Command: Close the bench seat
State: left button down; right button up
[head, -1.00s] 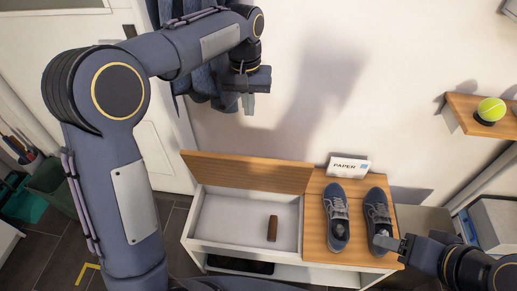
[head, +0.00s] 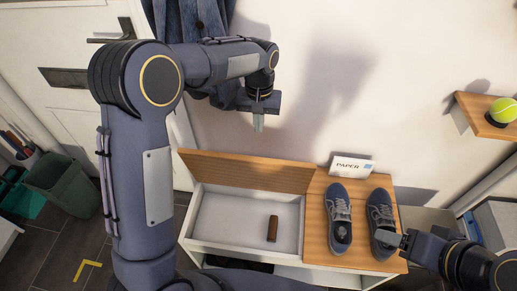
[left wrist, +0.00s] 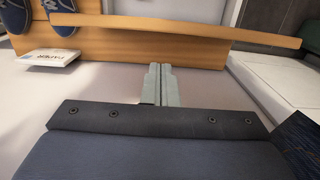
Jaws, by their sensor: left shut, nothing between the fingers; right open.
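The white bench (head: 213,253) has its hinged wooden seat lid (head: 245,171) raised and leaning back at the wall side, with the storage box below uncovered. In the left wrist view the lid (left wrist: 190,27) crosses the top of the picture as a long wooden strip. My left gripper (head: 258,123) is shut and empty, above and behind the lid near the wall. Its closed fingertips (left wrist: 158,82) show in the left wrist view, apart from the lid. My right gripper (head: 388,238) is open at the bench's right front, by the right shoe's near end; whether it touches the shoe is unclear.
A brown item (head: 272,229) lies in the box. Two dark shoes (head: 340,215) and a "PAPER" card (head: 352,166) stand on the fixed wooden top (head: 318,247). Clothes hang behind my left arm.

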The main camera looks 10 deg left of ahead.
pick_arm(q)
notch_tip(320, 180, down, 10)
jog(key=shift+s+f+b, duration=0.25)
jog(key=shift+b, duration=0.05)
pick_arm(e)
jog(key=shift+f, duration=0.4)
jog(key=shift+f, duration=0.1)
